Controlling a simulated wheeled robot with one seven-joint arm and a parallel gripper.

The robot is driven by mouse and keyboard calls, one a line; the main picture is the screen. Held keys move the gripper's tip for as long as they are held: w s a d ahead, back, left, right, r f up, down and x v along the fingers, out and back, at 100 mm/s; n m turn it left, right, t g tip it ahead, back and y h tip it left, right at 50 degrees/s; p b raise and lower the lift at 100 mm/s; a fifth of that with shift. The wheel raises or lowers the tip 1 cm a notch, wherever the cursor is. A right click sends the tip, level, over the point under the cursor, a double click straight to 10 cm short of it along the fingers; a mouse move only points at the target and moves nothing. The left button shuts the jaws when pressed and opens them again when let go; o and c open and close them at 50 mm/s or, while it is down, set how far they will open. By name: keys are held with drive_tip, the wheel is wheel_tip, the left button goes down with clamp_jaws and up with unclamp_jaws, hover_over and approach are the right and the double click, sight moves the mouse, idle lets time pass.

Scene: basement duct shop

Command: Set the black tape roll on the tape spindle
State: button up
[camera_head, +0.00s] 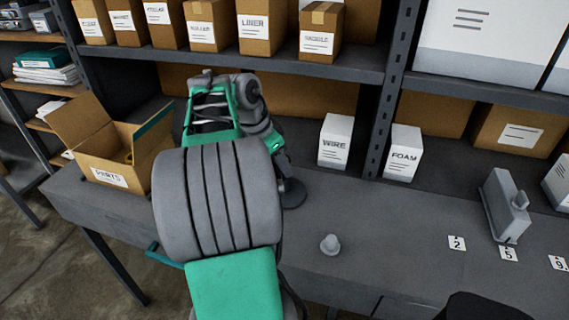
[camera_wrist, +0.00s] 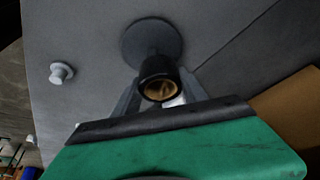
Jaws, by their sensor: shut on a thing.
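The black tape roll (camera_wrist: 151,68), with a brown core, is between the fingers of my gripper (camera_wrist: 159,88), which is shut on it. Just beyond the roll in the wrist view is a round dark grey disc (camera_wrist: 150,36) on the bench; the disc also shows in the head view (camera_head: 293,194) beside my arm. I cannot tell whether roll and disc touch. My arm hides the gripper and roll in the head view.
A small grey knob (camera_head: 330,245) stands on the bench (camera_head: 390,232) right of my arm. An open parts carton (camera_head: 108,160) is at left. White WIRE (camera_head: 336,141) and FOAM (camera_head: 403,153) boxes stand behind. A grey block (camera_head: 503,207) and number tags are at right.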

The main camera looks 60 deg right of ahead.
sight(284, 179)
drive_tip(key=shift+s+d+f+m, duration=0.1)
drive_tip(key=shift+s+d+m, duration=0.15)
drive_tip(key=shift+s, duration=0.2)
drive_tip(key=shift+s+d+f+m, duration=0.1)
drive_tip(key=shift+s+m, duration=0.15)
drive_tip(key=shift+s, duration=0.15)
wheel_tip(284, 179, down, 6)
drive_tip(key=b, duration=0.5)
drive_tip(key=shift+w+r, duration=0.1)
drive_tip(key=shift+r, duration=0.1)
drive_tip(key=shift+w+a+r, duration=0.1)
drive_tip(key=shift+a, duration=0.1)
drive_tip(key=shift+f+b, duration=0.6)
drive_tip(key=shift+f, duration=0.05)
drive_tip(key=o, duration=1.1)
drive_tip(key=p+v, duration=0.9)
drive_tip(key=v, duration=0.2)
